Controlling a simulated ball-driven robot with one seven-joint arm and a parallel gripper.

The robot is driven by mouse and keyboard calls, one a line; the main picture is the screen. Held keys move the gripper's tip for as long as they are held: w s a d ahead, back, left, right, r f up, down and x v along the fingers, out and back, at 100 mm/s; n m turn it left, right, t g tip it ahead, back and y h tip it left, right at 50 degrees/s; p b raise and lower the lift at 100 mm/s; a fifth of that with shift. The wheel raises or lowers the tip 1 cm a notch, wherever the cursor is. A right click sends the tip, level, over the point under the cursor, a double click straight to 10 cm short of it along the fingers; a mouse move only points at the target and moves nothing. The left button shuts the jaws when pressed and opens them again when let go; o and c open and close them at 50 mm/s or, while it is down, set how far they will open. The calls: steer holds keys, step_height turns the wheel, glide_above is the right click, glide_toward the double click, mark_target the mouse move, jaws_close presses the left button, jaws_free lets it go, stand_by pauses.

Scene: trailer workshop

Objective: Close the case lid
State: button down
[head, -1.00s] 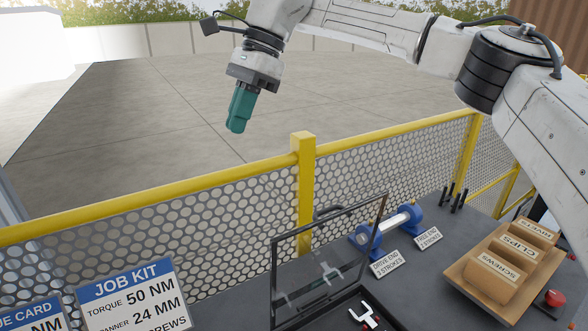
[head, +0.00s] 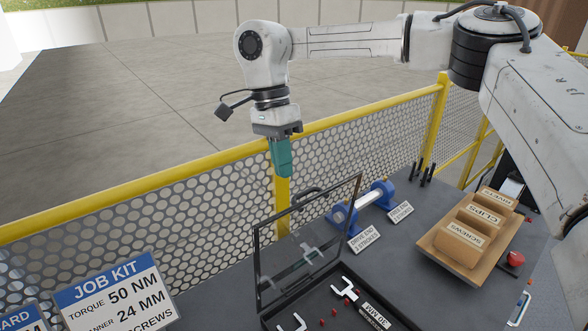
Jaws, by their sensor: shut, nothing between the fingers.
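The black case (head: 399,314) stands on the dark bench at the bottom centre of the head view. Its clear, black-framed lid (head: 258,248) stands raised, roughly upright, with a handle on its top edge. White wrenches and small red pieces show in the case; its front is cut off by the picture's edge. My gripper (head: 284,176), with teal fingers pointing down, is shut and empty. It appears above and behind the lid's top edge, in front of the yellow fence post; I see no contact with the lid.
A blue-ended roller (head: 361,204) with label cards stands right of the lid. A wooden bin tray (head: 437,252) and a red button (head: 515,259) are further right. A JOB KIT sign (head: 115,295) stands left. A yellow-railed mesh fence (head: 130,193) runs behind the bench.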

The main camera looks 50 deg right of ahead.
steer(key=shift+s+a+f+p, duration=0.15)
steer(key=shift+s+a+p, duration=0.05)
steer(key=shift+s, duration=0.4)
steer(key=shift+s+a+f+p, duration=0.15)
steer(key=shift+s+f, duration=0.05)
steer(key=shift+s, duration=0.4)
steer(key=shift+s+a+f+p, duration=0.15)
steer(key=shift+s+a+p, duration=0.05)
steer(key=shift+s, duration=0.4)
